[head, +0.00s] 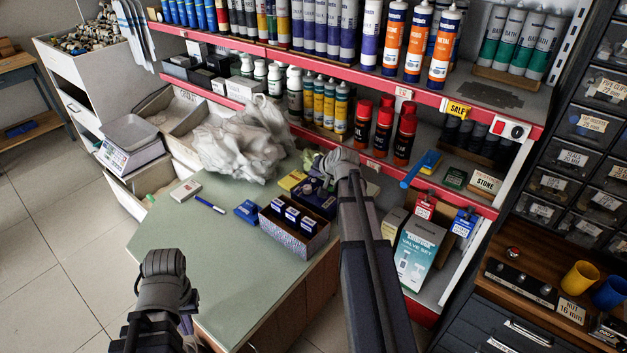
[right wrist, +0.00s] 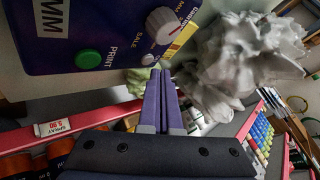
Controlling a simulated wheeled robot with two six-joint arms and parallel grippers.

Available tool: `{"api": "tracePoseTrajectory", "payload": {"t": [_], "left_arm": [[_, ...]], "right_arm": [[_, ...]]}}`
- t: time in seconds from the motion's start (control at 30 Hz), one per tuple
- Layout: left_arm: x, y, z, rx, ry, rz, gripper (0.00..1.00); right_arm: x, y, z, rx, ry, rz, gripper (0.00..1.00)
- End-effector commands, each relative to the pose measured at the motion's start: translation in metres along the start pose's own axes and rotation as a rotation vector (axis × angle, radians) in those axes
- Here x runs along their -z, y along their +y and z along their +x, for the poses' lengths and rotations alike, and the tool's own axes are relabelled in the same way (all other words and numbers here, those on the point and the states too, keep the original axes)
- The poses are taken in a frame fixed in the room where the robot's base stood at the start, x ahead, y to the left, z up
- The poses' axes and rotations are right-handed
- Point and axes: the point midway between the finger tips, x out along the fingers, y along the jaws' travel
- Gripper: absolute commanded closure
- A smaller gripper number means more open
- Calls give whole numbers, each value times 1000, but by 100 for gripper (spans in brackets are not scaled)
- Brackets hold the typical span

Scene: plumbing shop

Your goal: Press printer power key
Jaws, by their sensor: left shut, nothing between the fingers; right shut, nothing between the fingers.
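The printer (right wrist: 110,35) is a dark blue-purple box at the upper left of the right wrist view. Its face carries a green button (right wrist: 88,60) beside the word PRINT, a pale round knob (right wrist: 162,25) and a small white button (right wrist: 148,59). In the head view a dark blue box on the counter (head: 315,197), partly behind my right arm, appears to be it. My right gripper (right wrist: 158,76) is shut and empty, its tips close to the small white button; contact cannot be told. My left gripper (head: 165,275) is shut and empty, left of the counter's front.
The green counter (head: 240,285) holds a tray of blue boxes (head: 295,232), a pen (head: 210,205) and crumpled grey-white sheeting (head: 240,140). Red-edged shelves with bottles and cans (head: 362,122) stand close behind. A scale (head: 130,145) is at left. The counter's left front is clear.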

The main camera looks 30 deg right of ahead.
Motion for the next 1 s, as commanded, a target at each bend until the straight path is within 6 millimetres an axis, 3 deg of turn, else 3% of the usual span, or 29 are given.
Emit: {"api": "tracePoseTrajectory", "payload": {"t": [1.0], "left_arm": [[1, 1, 10, 0, 0, 0, 100]], "right_arm": [[-5, 5, 7, 0, 0, 0, 100]]}}
